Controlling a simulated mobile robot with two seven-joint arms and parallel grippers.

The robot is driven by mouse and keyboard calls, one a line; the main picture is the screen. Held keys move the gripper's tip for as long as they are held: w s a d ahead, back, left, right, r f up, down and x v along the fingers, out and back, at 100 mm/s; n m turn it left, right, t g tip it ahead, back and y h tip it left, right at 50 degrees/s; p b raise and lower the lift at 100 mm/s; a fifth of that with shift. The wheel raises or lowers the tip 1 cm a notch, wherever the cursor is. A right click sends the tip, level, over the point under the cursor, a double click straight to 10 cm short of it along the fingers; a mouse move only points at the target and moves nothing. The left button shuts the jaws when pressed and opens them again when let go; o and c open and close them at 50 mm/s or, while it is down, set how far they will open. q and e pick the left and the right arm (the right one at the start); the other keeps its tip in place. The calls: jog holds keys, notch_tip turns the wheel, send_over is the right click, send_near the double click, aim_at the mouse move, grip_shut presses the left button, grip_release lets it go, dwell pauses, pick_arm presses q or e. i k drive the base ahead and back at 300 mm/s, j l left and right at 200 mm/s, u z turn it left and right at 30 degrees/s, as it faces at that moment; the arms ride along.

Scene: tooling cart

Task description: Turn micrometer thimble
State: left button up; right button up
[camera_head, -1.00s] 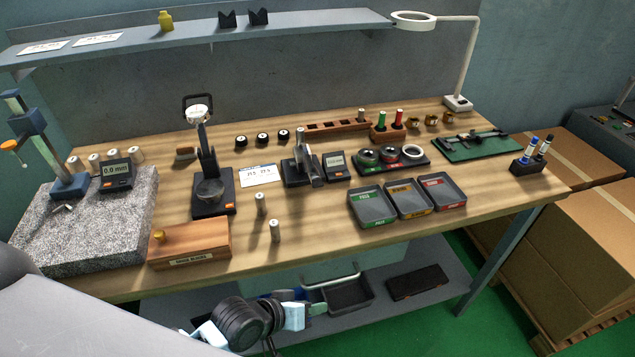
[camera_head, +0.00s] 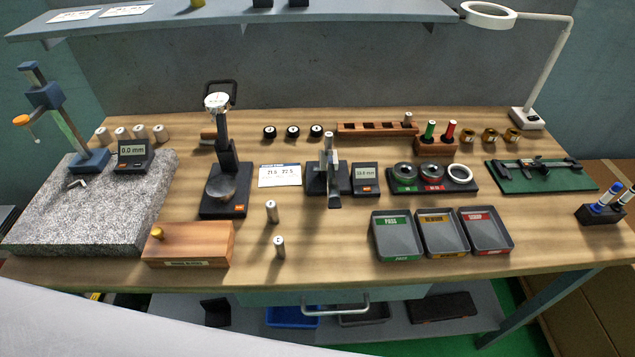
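The micrometer (camera_head: 329,165) stands upright in a dark stand near the middle of the bench. Its silvery thimble end appears to point toward the front of the bench; fine markings are too small to read. A small dark display box (camera_head: 366,178) with a lit screen stands just right of it; its digits are not clear. Neither gripper is in view. A pale arm link of mine crosses the lower left, and nothing of mine touches the micrometer.
A dial gauge stand (camera_head: 222,152) is at left, beside a granite plate (camera_head: 98,217). Three sorting trays (camera_head: 398,244) lie front right. A ring gauge holder (camera_head: 432,185) sits right. Bench in front of the micrometer is clear.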

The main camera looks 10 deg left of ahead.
aim_at(332, 188)
jog(key=i+l+u, duration=0.25)
jog(key=u, duration=0.15)
jog(key=k+z, duration=0.15)
jog(key=k, duration=0.25)
jog(key=k+l+z, duration=0.1)
jog(key=k, duration=0.35)
jog(key=k+l+z, duration=0.15)
jog(key=k, duration=0.25)
jog(key=k+l+z, duration=0.15)
jog(key=k+l, duration=0.15)
jog(key=i+j, duration=0.5)
jog(key=i, duration=0.1)
